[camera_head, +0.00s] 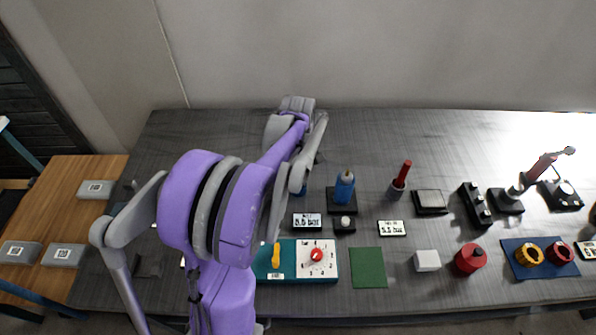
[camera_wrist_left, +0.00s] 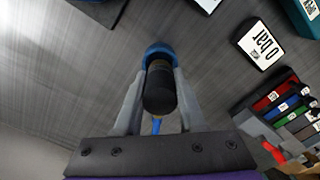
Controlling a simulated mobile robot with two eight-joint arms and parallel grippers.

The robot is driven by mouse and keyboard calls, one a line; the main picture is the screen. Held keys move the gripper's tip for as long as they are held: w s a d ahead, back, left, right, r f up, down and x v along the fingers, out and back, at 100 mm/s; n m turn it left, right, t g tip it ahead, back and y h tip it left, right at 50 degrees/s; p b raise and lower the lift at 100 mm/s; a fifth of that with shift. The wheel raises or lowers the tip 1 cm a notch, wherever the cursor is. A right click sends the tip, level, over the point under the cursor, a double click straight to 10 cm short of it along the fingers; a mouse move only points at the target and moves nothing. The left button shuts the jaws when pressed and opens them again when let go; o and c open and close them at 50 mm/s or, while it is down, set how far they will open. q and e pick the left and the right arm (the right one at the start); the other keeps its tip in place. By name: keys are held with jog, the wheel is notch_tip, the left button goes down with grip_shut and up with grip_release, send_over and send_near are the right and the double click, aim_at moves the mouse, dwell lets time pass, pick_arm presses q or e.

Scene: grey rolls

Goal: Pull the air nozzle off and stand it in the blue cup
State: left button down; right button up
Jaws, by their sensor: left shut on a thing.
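In the left wrist view my left gripper (camera_wrist_left: 160,80) is shut on a black cylindrical piece, the air nozzle (camera_wrist_left: 160,92), with a thin blue tip pointing back toward the camera. The blue cup (camera_wrist_left: 158,50) shows as a round blue rim just beyond the nozzle's far end; I cannot tell whether the nozzle is inside it or only above it. In the head view my arm hides most of the grip, and a small blue part (camera_head: 301,188) shows beside it. My right gripper is not in view.
A blue bottle-shaped piece (camera_head: 345,187) stands on a black base to the right. A display card (camera_head: 307,221) and a teal panel with a red knob (camera_head: 317,255) are in front. A red-handled tool (camera_head: 401,176) stands further right. The table's back is clear.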

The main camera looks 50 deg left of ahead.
pick_arm(q)
jog(key=shift+f+b, duration=0.8)
jog(key=shift+f, duration=0.45)
jog(key=shift+c, duration=2.1)
grip_release()
jog(key=shift+r, duration=0.1)
notch_tip(320, 180, up, 11)
jog(key=shift+f+p, duration=0.2)
jog(key=shift+p, duration=0.25)
jog(key=s+d+f+m+t, duration=0.1)
jog(key=s+d+m, duration=0.1)
jog(key=d+m, duration=0.4)
jog(key=s+d+f+m+t+p, duration=0.1)
jog(key=d+m, duration=0.5)
jog(key=d, duration=0.6)
jog(key=s+d+f+m+t+p, duration=0.1)
jog(key=s+d+f+m+t, duration=0.1)
jog(key=d+m, duration=0.4)
jog(key=s+d+t, duration=0.1)
jog(key=s+d, duration=0.1)
jog(key=d, duration=0.1)
jog(key=shift+s+f+m, duration=0.25)
jog(key=shift+s+m, duration=0.05)
jog(key=shift+s, duration=0.05)
